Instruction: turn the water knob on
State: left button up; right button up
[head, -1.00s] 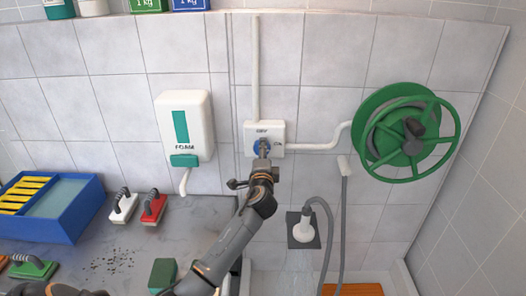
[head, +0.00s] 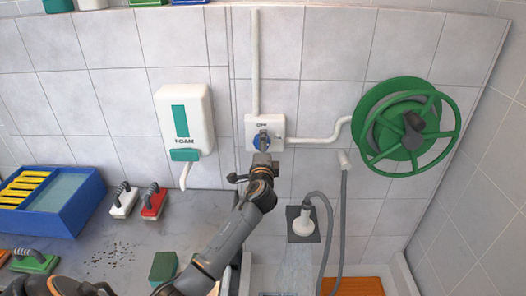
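The water knob (head: 262,140) is a blue dial with a grey handle on a white wall box (head: 279,124). Lettering shows above the dial. The handle looks roughly upright, but my gripper partly covers its lower end. My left gripper (head: 262,158) is just below the dial, pointing up at it. Its fingers are small and seen from behind, so I cannot tell their opening or whether they touch the handle. A shower head (head: 302,224) hangs on a dark wall plate to the lower right, with faint pale streaks below it. My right gripper is not in view.
A green hose reel (head: 408,130) stands out from the wall at right. A foam dispenser (head: 186,118) hangs left of the box. A blue bin (head: 66,216) and several brushes stand on the grey counter. A hose (head: 342,220) hangs right of the shower head.

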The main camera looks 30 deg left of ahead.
pick_arm(q)
jog(key=v, duration=1.2)
jog(key=shift+a+f, duration=0.1)
jog(key=shift+f, duration=0.05)
